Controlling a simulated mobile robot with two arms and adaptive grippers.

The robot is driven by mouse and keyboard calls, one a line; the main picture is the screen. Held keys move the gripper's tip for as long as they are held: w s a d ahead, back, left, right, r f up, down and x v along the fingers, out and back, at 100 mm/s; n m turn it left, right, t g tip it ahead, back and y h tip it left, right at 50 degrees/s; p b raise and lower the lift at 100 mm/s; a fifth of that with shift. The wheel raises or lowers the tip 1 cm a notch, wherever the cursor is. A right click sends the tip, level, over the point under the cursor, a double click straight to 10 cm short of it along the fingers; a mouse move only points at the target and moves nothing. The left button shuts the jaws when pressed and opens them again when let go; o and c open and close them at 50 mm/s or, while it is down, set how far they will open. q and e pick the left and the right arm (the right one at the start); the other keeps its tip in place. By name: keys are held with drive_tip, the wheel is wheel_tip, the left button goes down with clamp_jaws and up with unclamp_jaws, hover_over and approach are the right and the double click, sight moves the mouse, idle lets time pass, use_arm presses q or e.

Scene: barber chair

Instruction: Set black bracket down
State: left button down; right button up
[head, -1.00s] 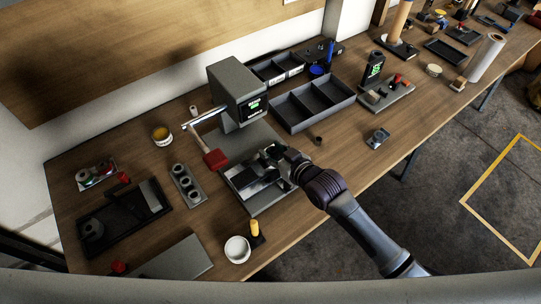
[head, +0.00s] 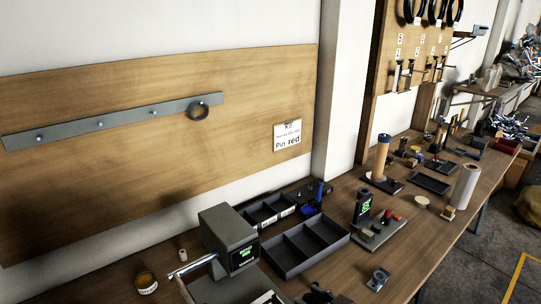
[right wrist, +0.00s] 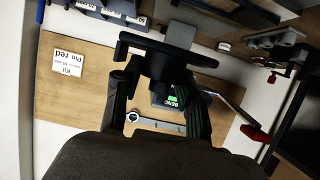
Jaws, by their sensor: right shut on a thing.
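In the right wrist view, the two dark fingers of my right gripper (right wrist: 160,72) are shut on the black bracket (right wrist: 165,50). The bracket is a dark, flat piece with a short upturned end, lying across the fingertips. In the head view, only a dark top part of my right gripper (head: 318,295) shows at the bottom edge, beside the grey machine, and the bracket cannot be made out there. What lies directly under the bracket is hidden. My left gripper is in neither view.
The grey machine (head: 228,238) has a lit green display and a lever. A black compartment tray (head: 285,265) stands behind my right gripper. A small grey block (head: 379,279) is to the right. A wall strip (head: 110,120) carries pegs and a dark ring (head: 199,110).

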drive_tip(key=r, duration=0.1)
drive_tip(key=s+r+m+t+h, duration=0.1)
drive_tip(key=r, duration=0.1)
drive_tip(key=d+r+m+h, duration=0.1)
drive_tip(key=shift+s+r+t, duration=0.15)
drive_tip(key=shift+r+t, duration=0.15)
drive_tip(key=s+d+r+m+t+h, duration=0.1)
drive_tip(key=s+d+r+m+h, duration=0.2)
drive_tip(key=d+r+m+h, duration=0.3)
drive_tip(key=w+a+f+n+y, duration=0.1)
drive_tip(key=a+f+n+y, duration=0.1)
drive_tip(key=f, duration=0.1)
drive_tip(key=w+a+f+n+g+y, duration=0.1)
drive_tip(key=w+a+f+n+y, duration=0.1)
drive_tip(key=f+n+y, duration=0.1)
drive_tip(key=w+a+f+n+g+y, duration=0.1)
drive_tip(key=a+f+n+y, duration=0.1)
drive_tip(key=a+f, duration=0.1)
drive_tip(key=shift+w+f+n+y, duration=0.15)
drive_tip(key=shift+f+n+y, duration=0.15)
drive_tip(key=shift+f+n, duration=0.15)
drive_tip(key=shift+w+d+f+g+y, duration=0.15)
drive_tip(key=shift+f+g+y, duration=0.2)
drive_tip(key=shift+f, duration=0.2)
